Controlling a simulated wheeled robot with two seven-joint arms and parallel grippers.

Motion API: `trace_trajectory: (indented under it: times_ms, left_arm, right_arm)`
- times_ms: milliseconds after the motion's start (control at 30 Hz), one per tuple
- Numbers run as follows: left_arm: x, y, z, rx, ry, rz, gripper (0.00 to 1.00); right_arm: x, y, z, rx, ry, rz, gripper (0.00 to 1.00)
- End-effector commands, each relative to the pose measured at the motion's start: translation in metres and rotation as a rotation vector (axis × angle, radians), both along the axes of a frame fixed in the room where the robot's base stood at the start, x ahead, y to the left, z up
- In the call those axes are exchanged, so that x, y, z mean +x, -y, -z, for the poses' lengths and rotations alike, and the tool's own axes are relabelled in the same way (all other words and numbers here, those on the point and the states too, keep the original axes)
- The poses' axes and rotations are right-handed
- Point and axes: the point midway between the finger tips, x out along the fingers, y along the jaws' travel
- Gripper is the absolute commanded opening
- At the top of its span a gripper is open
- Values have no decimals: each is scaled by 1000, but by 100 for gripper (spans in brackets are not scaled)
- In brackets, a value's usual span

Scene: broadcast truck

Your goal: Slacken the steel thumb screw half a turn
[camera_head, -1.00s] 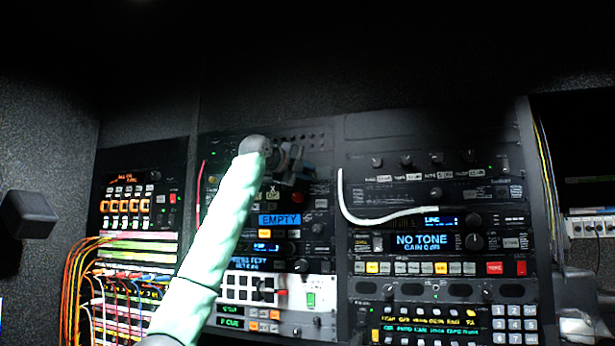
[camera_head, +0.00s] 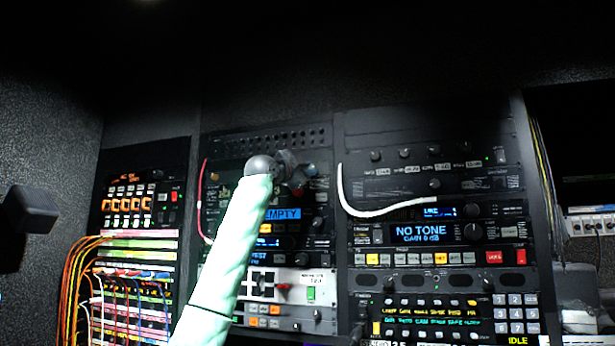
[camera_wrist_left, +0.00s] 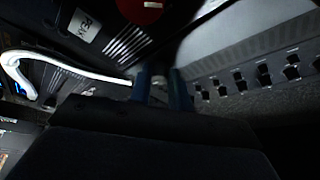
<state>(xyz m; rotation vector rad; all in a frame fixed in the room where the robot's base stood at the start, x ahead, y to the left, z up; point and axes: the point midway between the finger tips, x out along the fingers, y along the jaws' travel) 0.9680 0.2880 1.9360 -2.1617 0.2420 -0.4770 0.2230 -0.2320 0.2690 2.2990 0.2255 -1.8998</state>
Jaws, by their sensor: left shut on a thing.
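My left arm comes up from the bottom in the head view. Its gripper (camera_head: 306,171) is at the upper part of the middle rack and hides what is just behind it. In the left wrist view the two blue fingers (camera_wrist_left: 163,90) are close together, shut on a small greyish piece between their tips. By its place this is the steel thumb screw, but the fingers cover most of it and its turn angle cannot be read. My right gripper is not in view.
A white cable (camera_head: 347,196) hangs across the right rack, right of the gripper; a red cable (camera_head: 201,190) runs left of it. Bundled orange cables (camera_head: 70,275) hang at the patch panel. A dark box (camera_head: 32,210) juts in at the left edge.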

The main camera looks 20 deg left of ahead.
Motion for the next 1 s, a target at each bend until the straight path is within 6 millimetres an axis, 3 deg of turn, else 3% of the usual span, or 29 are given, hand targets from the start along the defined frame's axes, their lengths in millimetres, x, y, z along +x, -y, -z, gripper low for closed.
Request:
trace_trajectory:
  times_ms: [33,133,400,1000]
  left_arm:
    - [2,2,9,-40,-7,1,0]
    - [2,2,10,-136,-9,1,0]
    - [2,6,12,-392,-20,2,0]
    - [2,13,11,-963,-39,1,0]
  right_arm:
    - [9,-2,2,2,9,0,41]
    - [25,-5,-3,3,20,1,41]
    - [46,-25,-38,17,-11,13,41]
    - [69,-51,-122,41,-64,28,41]
